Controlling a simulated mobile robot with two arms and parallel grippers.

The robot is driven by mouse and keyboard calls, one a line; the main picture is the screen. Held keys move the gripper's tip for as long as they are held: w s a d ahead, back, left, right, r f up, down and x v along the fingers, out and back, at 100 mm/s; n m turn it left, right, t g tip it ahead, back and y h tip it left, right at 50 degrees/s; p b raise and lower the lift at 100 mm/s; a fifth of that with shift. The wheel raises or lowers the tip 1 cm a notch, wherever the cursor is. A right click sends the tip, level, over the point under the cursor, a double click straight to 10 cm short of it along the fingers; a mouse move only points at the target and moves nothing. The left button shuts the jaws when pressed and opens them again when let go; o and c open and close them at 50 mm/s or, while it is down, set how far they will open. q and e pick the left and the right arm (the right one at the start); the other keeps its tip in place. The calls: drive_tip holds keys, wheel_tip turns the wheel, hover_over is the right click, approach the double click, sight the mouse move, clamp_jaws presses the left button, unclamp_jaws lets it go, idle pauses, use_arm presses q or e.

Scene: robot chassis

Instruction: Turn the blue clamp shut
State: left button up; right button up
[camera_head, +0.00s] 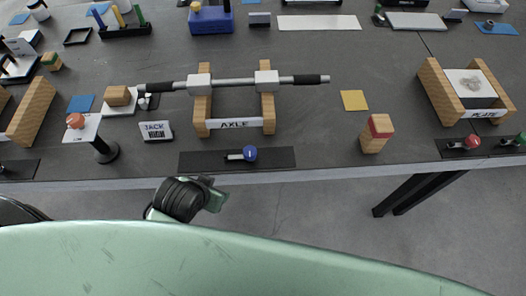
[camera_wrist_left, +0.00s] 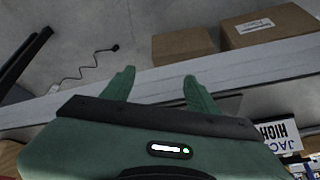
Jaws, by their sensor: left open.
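The blue clamp (camera_head: 249,153) is a round blue knob with a short dark and metal bar reaching to its left. It sits on a dark plate (camera_head: 200,161) at the table's front edge, below the AXLE stand (camera_head: 234,123). My left gripper (camera_head: 217,198) is just off the front edge, below and left of the clamp, apart from it. In the left wrist view its two green fingers (camera_wrist_left: 159,76) are spread with nothing between them; the clamp is not seen there. My right gripper is not in view.
A bar (camera_head: 235,83) lies across the AXLE stand behind the clamp. A red-topped wooden block (camera_head: 377,133) stands to the right. The JACK card (camera_head: 156,131) and an orange knob (camera_head: 75,121) are to the left. Cardboard boxes (camera_wrist_left: 183,45) show in the left wrist view.

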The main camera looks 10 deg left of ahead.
use_arm(q)
drive_tip(key=w+d+r+m+t, duration=0.1)
drive_tip(key=w+d+r+t, duration=0.2)
drive_tip(key=w+r+t, duration=0.6)
drive_tip(key=w+d+r+m+t+h, duration=0.25)
drive_tip(key=w+d+r, duration=0.2)
drive_tip(key=r, duration=0.55)
drive_tip(key=w+d+r+m+t+h, duration=0.2)
drive_tip(key=w+d+r+m+h, duration=0.15)
drive_tip(key=w+r, duration=0.45)
drive_tip(key=s+d+r+m+g+h, duration=0.3)
drive_tip(key=s+d+r+m+h, duration=0.4)
drive_tip(key=d+r+m+h, duration=0.45)
drive_tip(key=s+d+f+m+g+h, duration=0.35)
drive_tip(key=s+d+m+g, duration=0.5)
drive_tip(key=m+g, duration=0.5)
drive_tip(key=m+g+y, duration=0.2)
drive_tip(key=m+y, duration=0.4)
drive_tip(key=y, duration=1.5)
hover_over(250, 151)
wheel_tip(250, 151, down, 22)
drive_tip(key=shift+a+f, duration=0.1)
wheel_tip(250, 151, down, 7)
drive_tip(key=shift+f+p, duration=0.2)
drive_tip(key=shift+p, duration=0.4)
clamp_jaws()
